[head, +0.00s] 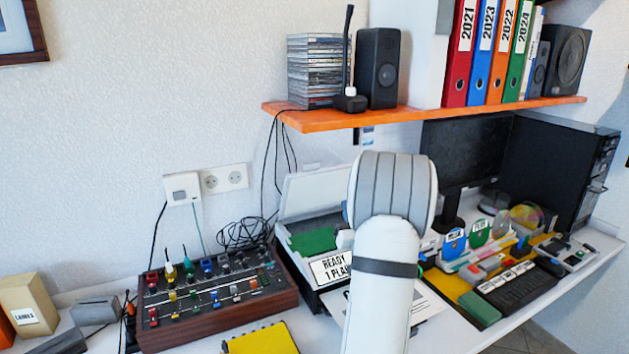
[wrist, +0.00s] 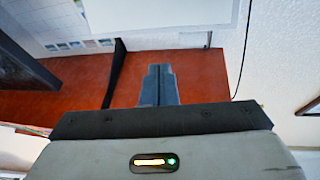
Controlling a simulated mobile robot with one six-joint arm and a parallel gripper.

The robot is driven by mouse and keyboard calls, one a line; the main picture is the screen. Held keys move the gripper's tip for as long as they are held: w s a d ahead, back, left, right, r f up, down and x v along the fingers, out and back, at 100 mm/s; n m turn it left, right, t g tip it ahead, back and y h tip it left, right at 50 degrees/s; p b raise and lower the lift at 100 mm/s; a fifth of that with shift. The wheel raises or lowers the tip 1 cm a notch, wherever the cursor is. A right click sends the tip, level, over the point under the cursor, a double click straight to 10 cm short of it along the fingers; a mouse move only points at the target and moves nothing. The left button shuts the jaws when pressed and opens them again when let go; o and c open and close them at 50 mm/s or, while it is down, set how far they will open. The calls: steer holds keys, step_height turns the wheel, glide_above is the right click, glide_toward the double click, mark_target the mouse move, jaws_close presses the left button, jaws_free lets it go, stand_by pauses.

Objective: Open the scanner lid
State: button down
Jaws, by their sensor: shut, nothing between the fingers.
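A pale device that looks like the scanner stands left of my arm in the head view. Its light grey lid (head: 318,190) is raised and leans back towards the wall. A green piece (head: 313,240) shows inside the body, below the lid. The device's right part is hidden behind my arm. My gripper (wrist: 158,70) shows in the wrist view, its fingers shut together and empty. They point towards an orange surface, apparently the shelf. In the head view my arm hides the gripper, so its distance from the lid cannot be told.
The orange shelf (head: 330,121) above carries a CD stack (head: 315,70), a speaker (head: 378,68) and several binders. A mixer with coloured knobs (head: 205,300) stands left of the scanner. A monitor (head: 468,150), a black computer case (head: 555,160) and desk items crowd the right.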

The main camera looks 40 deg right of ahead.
steer(key=a+n+t+y, duration=0.2)
steer(key=a+n+y, duration=0.1)
steer(key=p, duration=0.3)
glide_toward(311, 166)
steer(key=shift+y, duration=0.3)
steer(key=x, duration=0.7)
steer(key=shift+s+d, duration=0.1)
steer(key=shift+d, duration=0.05)
